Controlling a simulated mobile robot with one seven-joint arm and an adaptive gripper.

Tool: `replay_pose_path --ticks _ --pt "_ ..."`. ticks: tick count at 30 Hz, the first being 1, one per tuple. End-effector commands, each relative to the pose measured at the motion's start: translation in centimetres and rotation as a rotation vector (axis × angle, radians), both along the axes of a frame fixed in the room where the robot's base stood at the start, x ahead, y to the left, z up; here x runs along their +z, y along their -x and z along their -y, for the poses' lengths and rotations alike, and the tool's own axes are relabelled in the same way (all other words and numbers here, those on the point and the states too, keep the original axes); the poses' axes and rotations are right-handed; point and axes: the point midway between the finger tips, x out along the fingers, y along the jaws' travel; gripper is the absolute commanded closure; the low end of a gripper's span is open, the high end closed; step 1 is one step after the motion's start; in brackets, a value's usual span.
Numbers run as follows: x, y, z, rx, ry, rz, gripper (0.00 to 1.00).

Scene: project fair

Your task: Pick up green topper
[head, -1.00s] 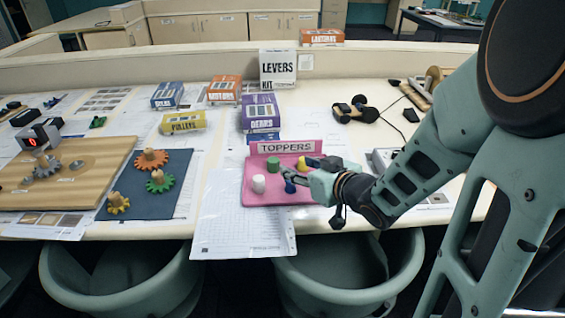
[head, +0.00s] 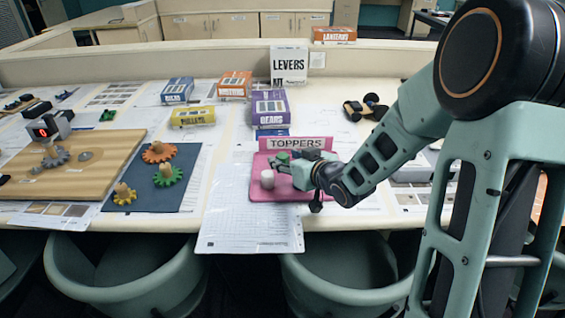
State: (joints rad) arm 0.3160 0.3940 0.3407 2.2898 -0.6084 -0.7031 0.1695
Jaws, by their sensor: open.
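The green topper (head: 283,157) stands on the pink toppers tray (head: 262,193), near its back, in the head view. My gripper (head: 282,165) is open and low over the tray, with its fingertips at the green topper. I cannot tell whether the fingers touch it or lie on both sides of it. A white topper (head: 267,179) stands at the tray's front left, just in front of my fingers. My gripper and wrist hide the right part of the tray, and no blue or yellow topper shows clearly there.
A pink "TOPPERS" sign (head: 295,143) stands along the tray's back edge. A purple box (head: 270,108) is behind it. A blue mat (head: 165,185) with gears and a wooden board (head: 70,170) lie to the left. Paper sheets (head: 250,228) hang over the table's front edge.

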Motion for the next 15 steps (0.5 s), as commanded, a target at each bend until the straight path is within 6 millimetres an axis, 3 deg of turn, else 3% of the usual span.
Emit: replay_pose_path --ticks 7,15 --pt "-0.07 -0.11 -0.09 0.000 0.000 -0.001 0.56" --pt "-0.06 -0.10 -0.08 0.000 0.000 -0.001 0.86"
